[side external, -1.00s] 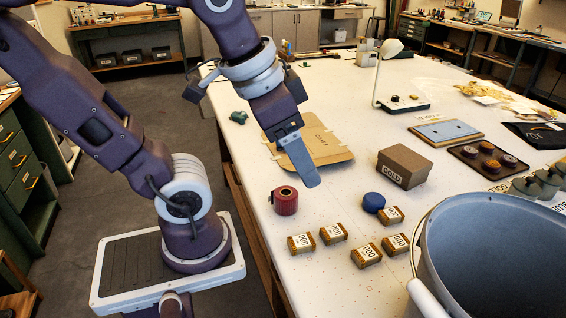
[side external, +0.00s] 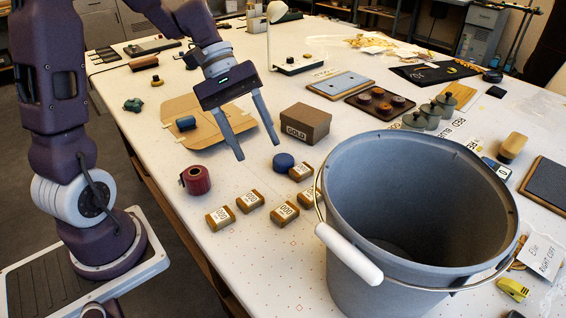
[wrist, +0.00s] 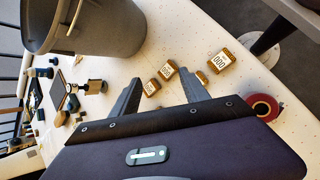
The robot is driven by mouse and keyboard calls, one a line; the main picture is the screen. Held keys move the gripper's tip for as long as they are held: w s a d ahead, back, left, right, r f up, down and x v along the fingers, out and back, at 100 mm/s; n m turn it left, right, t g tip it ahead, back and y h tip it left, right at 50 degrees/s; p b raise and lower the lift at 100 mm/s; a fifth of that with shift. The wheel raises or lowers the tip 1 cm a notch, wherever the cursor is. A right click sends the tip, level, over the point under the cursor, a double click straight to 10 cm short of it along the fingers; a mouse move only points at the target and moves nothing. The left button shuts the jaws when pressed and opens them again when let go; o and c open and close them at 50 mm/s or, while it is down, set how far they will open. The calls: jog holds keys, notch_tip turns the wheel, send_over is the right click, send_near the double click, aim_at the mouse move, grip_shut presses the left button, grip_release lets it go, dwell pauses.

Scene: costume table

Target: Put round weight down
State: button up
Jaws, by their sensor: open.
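A blue round piece (side external: 284,163), which looks like the round weight, rests on the white table in the side view, beside the small tan blocks. I cannot make it out in the wrist view. My gripper (side external: 258,151) is open, with nothing between its fingers. Its fingertips are above the table, just left of the blue piece and in front of the box marked GOLD (side external: 305,124). In the wrist view my gripper's fingers (wrist: 160,78) are spread apart.
Several tan blocks marked 000 (side external: 219,219) and a red roll (side external: 195,180) lie in front. A big grey bucket (side external: 345,200) stands at right. A cardboard sheet (side external: 205,140) with a dark blue cylinder (side external: 186,123) lies behind.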

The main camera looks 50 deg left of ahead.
aim_at(276, 157)
jog(key=w+a+f+n+t+h, duration=0.1)
jog(key=w+a+f+n+t, duration=0.1)
jog(key=a+f+n, duration=0.2)
jog(key=w+a+f+n+t+h, duration=0.2)
jog(key=w+a+f+n, duration=0.1)
jog(key=a+f, duration=0.1)
jog(key=w+a+f+n+t+h, duration=0.1)
jog(key=w+a+f+n+t, duration=0.1)
jog(key=w+a+f+n, duration=0.1)
jog(key=shift+w+a+f+n+h, duration=0.2)
jog(key=shift+a+f+n+h, duration=0.1)
jog(key=shift+a+f+n, duration=0.55)
jog(key=x, duration=0.6)
jog(key=shift+d+r, duration=0.15)
jog(key=shift+d, duration=0.25)
jog(key=shift+w+d, duration=0.15)
grip_shut()
